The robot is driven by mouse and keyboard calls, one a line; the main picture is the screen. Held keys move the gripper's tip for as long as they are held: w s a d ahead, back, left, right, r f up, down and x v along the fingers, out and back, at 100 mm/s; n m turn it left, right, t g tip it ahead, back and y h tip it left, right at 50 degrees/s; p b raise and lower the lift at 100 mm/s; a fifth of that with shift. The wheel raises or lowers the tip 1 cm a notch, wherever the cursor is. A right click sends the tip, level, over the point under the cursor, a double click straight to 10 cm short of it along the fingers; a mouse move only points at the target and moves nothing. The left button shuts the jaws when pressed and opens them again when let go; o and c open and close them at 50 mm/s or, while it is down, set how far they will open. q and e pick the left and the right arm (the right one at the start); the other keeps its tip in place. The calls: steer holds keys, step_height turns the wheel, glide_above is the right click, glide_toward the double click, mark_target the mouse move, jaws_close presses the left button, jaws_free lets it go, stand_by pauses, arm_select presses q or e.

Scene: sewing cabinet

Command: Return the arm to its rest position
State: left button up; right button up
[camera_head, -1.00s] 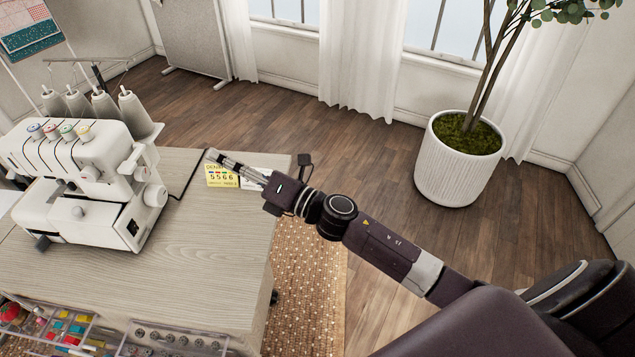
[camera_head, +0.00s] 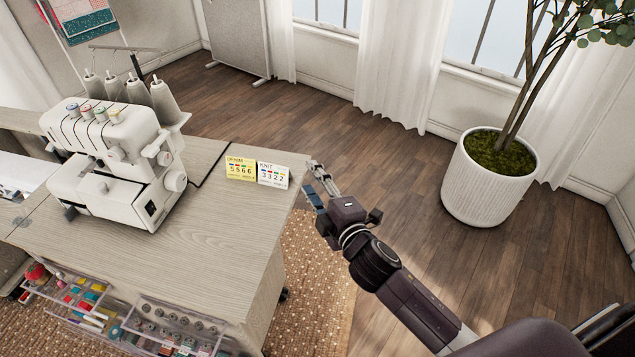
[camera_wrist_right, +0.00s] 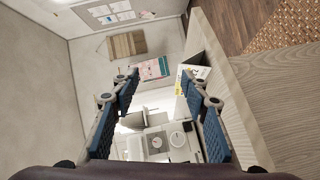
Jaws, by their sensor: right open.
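My right gripper (camera_head: 315,184) is in the head view just off the right edge of the wooden cabinet top (camera_head: 215,240), beside the cards. It is open and empty. In the right wrist view its two blue-padded fingers (camera_wrist_right: 160,95) stand wide apart with nothing between the pads. My right arm comes in from the lower right corner of the head view. My left gripper is not in view.
A white serger (camera_head: 120,165) with thread cones stands on the cabinet's left part. A yellow card (camera_head: 240,168) and a white card (camera_head: 272,174) stand near its back right corner. Clear drawers (camera_head: 165,322) jut out in front. A potted plant (camera_head: 487,180) stands right; floor between is free.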

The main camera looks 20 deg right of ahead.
steer(key=shift+s+d+f, duration=0.1)
steer(key=shift+f, duration=0.05)
steer(key=shift+f, duration=0.1)
stand_by(0.3)
steer(key=s+d+f+m+g+h, duration=0.1)
steer(key=s+d+f+m+g, duration=0.1)
steer(key=f, duration=0.9)
steer(key=s+d+f+m+g, duration=0.1)
steer(key=s+f+m+g, duration=0.15)
steer(key=f, duration=0.95)
steer(key=s+d+f+m+g, duration=0.2)
steer(key=s+f+m+g, duration=0.15)
steer(key=s+f, duration=0.95)
steer(key=s+f+m+g, duration=0.2)
steer(key=s+f, duration=0.4)
steer(key=s, duration=0.5)
steer(key=s+f+m+g, duration=0.2)
steer(key=s+f, duration=0.5)
steer(key=s, duration=0.4)
steer(key=s+f+m+g, duration=0.2)
steer(key=s+f, duration=0.5)
steer(key=s, duration=0.4)
steer(key=shift+s+f+g+h, duration=0.15)
steer(key=shift+f+g+h, duration=0.2)
steer(key=shift+g, duration=0.55)
